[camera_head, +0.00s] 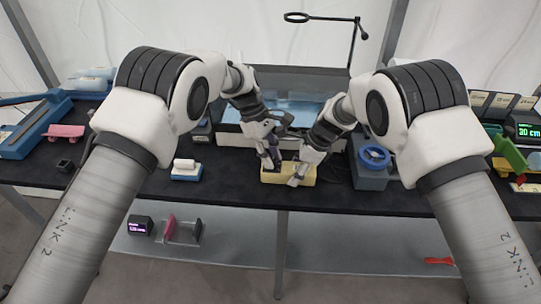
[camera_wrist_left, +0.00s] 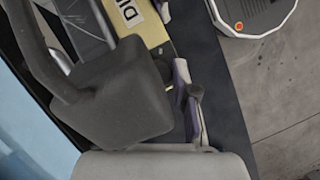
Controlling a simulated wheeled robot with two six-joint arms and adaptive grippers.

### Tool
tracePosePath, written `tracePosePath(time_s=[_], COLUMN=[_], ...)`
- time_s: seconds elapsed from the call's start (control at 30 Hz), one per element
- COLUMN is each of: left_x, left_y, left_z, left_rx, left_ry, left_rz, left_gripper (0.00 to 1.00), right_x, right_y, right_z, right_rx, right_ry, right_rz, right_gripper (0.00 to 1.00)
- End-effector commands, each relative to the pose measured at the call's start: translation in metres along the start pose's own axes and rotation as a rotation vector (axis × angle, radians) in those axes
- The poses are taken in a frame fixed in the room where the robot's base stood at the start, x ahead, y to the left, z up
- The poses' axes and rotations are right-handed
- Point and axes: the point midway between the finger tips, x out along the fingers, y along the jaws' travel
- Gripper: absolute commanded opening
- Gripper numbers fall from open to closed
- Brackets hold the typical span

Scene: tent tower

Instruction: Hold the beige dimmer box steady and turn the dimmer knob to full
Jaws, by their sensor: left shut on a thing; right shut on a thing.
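The beige dimmer box (camera_head: 271,178) sits near the front edge of the dark table, between my two arms. In the left wrist view part of the box (camera_wrist_left: 150,27) shows with a label whose visible letters read "DI". My left gripper (camera_head: 271,164) is down at the left part of the box, shut on the dark dimmer knob, which its fingers mostly hide. My right gripper (camera_head: 297,178) is shut on the right part of the box. The knob's setting cannot be read.
A blue-grey block with a blue ring (camera_head: 374,157) stands right of the box. A white-and-blue block (camera_head: 186,170) lies to the left. A lower shelf (camera_head: 340,246) holds small items.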

Motion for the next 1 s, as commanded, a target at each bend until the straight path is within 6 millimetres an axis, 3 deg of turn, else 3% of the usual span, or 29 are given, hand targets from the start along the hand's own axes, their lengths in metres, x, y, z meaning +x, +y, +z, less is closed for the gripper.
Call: tracePosePath(time_s=[0.5, 1.0], left_x=[0.0016, 0.0015], left_y=[0.0019, 0.0019], left_z=[0.0007, 0.0008], left_rx=[0.357, 0.433], left_ry=[-0.002, -0.002], left_rz=[-0.148, -0.181], left_gripper=[0.00, 0.00], right_x=[0.0000, -0.0002], right_y=[-0.0003, -0.0005], right_z=[0.0005, 0.0004], right_rx=[0.000, 0.000], right_ry=[-0.001, -0.001], right_rz=[-0.001, -0.002], right_gripper=[0.14, 0.14])
